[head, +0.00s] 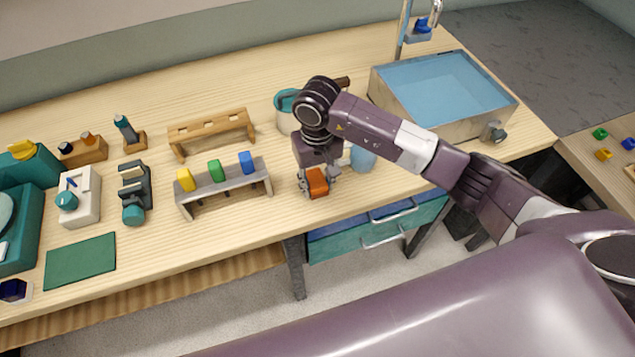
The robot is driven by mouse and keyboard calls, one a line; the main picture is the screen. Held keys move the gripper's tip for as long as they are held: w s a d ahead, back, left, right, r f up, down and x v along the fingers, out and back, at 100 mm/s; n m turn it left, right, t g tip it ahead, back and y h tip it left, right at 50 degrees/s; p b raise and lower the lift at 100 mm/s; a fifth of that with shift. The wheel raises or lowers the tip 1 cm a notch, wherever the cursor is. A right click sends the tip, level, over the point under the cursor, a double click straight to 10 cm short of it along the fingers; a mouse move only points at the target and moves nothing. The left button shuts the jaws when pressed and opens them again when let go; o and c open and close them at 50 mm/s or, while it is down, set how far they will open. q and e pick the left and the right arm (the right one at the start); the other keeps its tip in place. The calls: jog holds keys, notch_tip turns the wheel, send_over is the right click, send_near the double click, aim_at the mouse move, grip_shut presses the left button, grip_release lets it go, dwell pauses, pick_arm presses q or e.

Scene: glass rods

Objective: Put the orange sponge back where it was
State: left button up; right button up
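The orange sponge (317,182) shows near the front edge of the wooden table, right of the grey rack. My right gripper (319,179) points down over it, with one finger on each side, closed on the sponge. The gripper and wrist hide the sponge's upper part. I cannot tell whether its underside touches the tabletop. My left gripper is not in view.
A grey rack (222,185) holding yellow, green and blue pieces stands left of the gripper. A teal-lidded container (287,101) is behind the wrist, and a blue cup (362,158) is close on the right. A blue basin (440,88) stands further right. A green mat (80,261) lies far left.

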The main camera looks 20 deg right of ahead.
aim_at(317, 182)
jog(key=o, duration=0.3)
jog(key=shift+r, duration=0.1)
jog(key=shift+r, duration=0.2)
notch_tip(317, 182, up, 12)
jog(key=b, duration=0.3)
jog(key=shift+f+b, duration=0.15)
jog(key=shift+b, duration=0.15)
